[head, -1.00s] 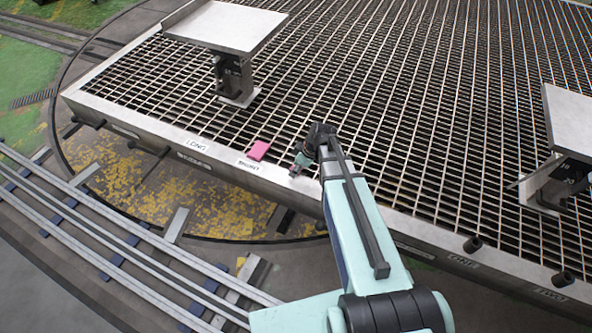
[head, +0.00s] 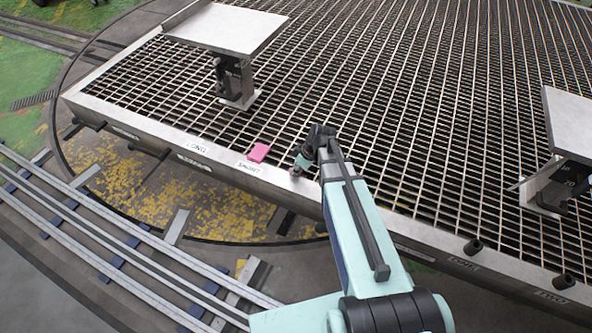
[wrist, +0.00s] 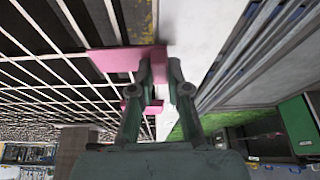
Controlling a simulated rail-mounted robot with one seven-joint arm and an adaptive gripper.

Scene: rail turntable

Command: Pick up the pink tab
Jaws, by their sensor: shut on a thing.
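My gripper (head: 297,170) is at the near edge of the grated deck. In the wrist view its fingertips (wrist: 160,68) are shut on a flat pink tab (wrist: 115,60), part of which is behind the left finger. A second, smaller-looking pink piece (wrist: 154,106) shows between and behind the fingers, farther off. In the head view one pink tab (head: 258,152) lies on the deck's rim, left of my gripper and apart from it. The tab in my fingers is too small or hidden to make out there.
The metal grating (head: 400,110) spreads behind my gripper, with a labelled metal rim (head: 215,152) along its near side. A raised plate on a post (head: 225,28) stands at the back left, another (head: 570,125) at the right. Rails (head: 110,245) run below the deck.

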